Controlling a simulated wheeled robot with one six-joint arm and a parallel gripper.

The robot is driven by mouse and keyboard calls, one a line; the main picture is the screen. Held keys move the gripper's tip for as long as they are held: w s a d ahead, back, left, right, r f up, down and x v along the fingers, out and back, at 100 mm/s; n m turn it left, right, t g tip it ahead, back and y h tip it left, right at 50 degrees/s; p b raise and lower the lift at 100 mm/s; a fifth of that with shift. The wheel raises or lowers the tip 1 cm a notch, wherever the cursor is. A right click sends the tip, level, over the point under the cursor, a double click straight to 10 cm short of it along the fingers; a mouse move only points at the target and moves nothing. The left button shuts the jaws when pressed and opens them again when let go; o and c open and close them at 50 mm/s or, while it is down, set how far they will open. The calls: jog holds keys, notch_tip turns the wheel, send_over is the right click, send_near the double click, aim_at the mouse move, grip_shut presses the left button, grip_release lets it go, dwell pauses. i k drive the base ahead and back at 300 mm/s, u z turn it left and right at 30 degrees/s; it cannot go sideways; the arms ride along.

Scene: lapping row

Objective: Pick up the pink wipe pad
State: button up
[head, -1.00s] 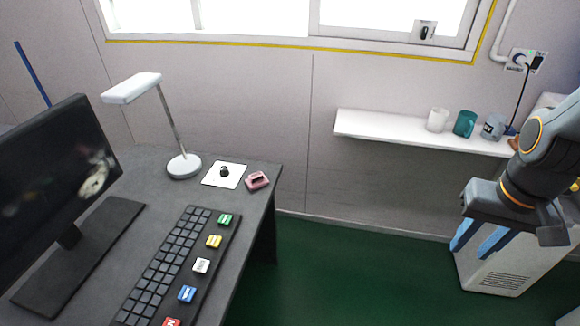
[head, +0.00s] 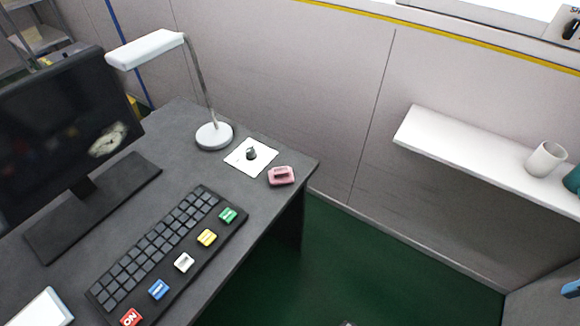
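The pink wipe pad (head: 281,176) lies on the dark grey desk (head: 262,207) near its far right corner, just right of a white square sheet with a small dark knob on it. Nothing touches the pad from above.
A white desk lamp (head: 213,135) stands left of the white sheet (head: 251,157). A keyboard (head: 150,250) with several coloured keys and a monitor (head: 65,140) fill the desk's left. A white wall shelf (head: 480,155) holds mugs. Green floor is open right of the desk.

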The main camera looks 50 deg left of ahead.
aim_at(280, 176)
jog(key=u, duration=0.45)
jog(key=i, duration=0.65)
jog(key=u, duration=1.05)
jog(key=i, duration=0.35)
jog(key=u, duration=0.35)
